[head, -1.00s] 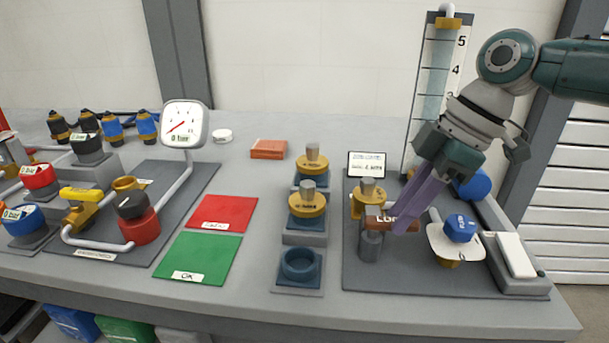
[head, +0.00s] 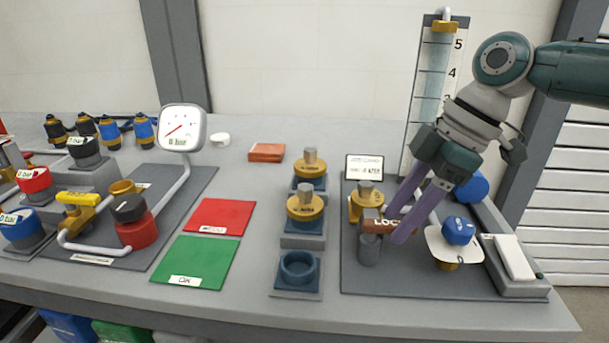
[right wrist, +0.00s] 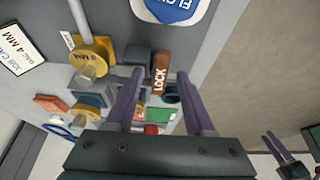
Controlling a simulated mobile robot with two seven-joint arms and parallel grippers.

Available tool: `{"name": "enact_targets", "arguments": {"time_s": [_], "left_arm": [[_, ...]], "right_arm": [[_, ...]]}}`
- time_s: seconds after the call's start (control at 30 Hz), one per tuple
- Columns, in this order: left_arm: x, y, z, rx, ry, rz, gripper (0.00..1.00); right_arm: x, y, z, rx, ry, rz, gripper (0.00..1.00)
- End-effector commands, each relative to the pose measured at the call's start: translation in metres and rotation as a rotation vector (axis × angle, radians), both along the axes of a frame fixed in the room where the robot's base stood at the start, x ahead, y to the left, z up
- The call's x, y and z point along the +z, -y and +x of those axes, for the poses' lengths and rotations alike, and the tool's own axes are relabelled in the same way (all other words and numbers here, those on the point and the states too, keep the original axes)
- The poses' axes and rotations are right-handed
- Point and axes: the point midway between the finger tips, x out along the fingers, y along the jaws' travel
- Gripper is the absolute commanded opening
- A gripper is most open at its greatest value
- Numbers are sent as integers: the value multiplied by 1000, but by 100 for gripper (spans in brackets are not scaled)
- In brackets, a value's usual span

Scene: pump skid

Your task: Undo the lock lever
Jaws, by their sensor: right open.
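The lock lever (head: 377,226) is a brown bar marked LOCK beside a grey post on the right-hand dark plate. In the right wrist view the lever appears between the fingertips (right wrist: 160,74), with space on both sides. I cannot tell how deep it sits between them. What looks like my left gripper (right wrist: 279,147) shows small at the lower right of the wrist view.
A blue knob (head: 458,231) on a whitish plate stands just right of the fingers. A brass fitting (head: 366,203) and a small sign (head: 364,167) stand behind the lever. A clear scale column (head: 431,90) rises behind. The red mat (head: 220,217) and green mat (head: 195,263) are bare.

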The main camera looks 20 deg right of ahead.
Motion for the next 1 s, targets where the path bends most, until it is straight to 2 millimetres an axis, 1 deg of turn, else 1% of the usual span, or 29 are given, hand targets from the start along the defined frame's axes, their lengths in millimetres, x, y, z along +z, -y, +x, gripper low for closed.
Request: {"name": "enact_targets", "arguments": {"time_s": [0.07, 0.17, 0.4, 0.53, 0.7, 1.0], "left_arm": [[1, 0, 0, 2, 0, -2, 50], [3, 1, 0, 3, 0, -4, 50], [6, 3, 0, 6, 0, -9, 50], [7, 3, 0, 6, 0, -9, 50], [7, 2, 0, 6, 0, -9, 50], [7, 1, 0, 4, 0, -5, 50]], "right_arm": [[5, 2, -1, 0, 1, 0, 54], [19, 7, -3, -1, 4, -2, 54], [63, 23, -13, -1, 2, -2, 54], [81, 29, -17, -1, 2, -1, 54], [91, 33, -19, 1, 1, -2, 54], [91, 33, -19, 0, 0, 0, 54]]}}
